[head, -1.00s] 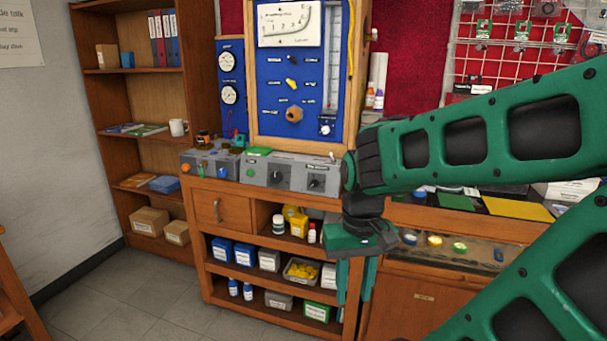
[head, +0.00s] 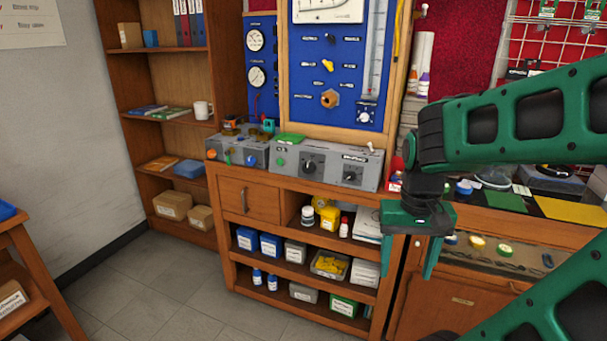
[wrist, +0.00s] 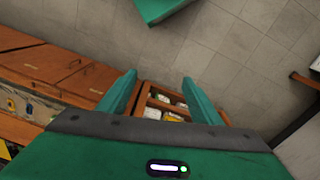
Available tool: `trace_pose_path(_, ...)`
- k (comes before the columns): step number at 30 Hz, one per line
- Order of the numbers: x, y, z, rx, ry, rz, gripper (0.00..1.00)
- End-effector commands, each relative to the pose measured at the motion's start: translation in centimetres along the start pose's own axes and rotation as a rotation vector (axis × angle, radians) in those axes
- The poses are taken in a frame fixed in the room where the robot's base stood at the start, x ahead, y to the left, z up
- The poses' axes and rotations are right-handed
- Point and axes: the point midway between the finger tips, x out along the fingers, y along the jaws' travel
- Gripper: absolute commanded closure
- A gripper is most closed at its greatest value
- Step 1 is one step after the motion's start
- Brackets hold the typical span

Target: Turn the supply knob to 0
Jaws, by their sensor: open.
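A grey control box (head: 330,178) on the wooden bench carries two black knobs, a left one (head: 312,164) and a right one (head: 353,173), and a green button. Their labels are too small to read, so I cannot tell which is the supply knob. A small dial knob (head: 364,116) also sits low on the blue panel (head: 340,75). My gripper (head: 408,268) is open and empty, pointing down to the right of and below the box, in front of the bench. In the wrist view my open gripper (wrist: 159,78) faces the floor and shelves; no knob is recognizable there.
A second grey box (head: 238,150) with coloured knobs stands left of the control box. The bench shelves (head: 300,270) hold bottles and boxes. A bookcase (head: 165,55) stands at the left. The tiled floor (head: 165,285) before them is open.

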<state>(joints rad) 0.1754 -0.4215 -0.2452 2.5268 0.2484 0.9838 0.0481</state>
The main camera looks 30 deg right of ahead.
Motion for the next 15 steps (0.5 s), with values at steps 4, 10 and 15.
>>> trace_pose_path(4, 1.1, -0.4, -5.6, 0.137, 0.054, 0.081, 0.41)
trace_pose_path(10, 2.7, -1.3, -13.5, 0.325, 0.194, 0.199, 0.41)
trace_pose_path(15, 4.0, -2.8, -19.9, 0.449, 0.356, 0.288, 0.41)
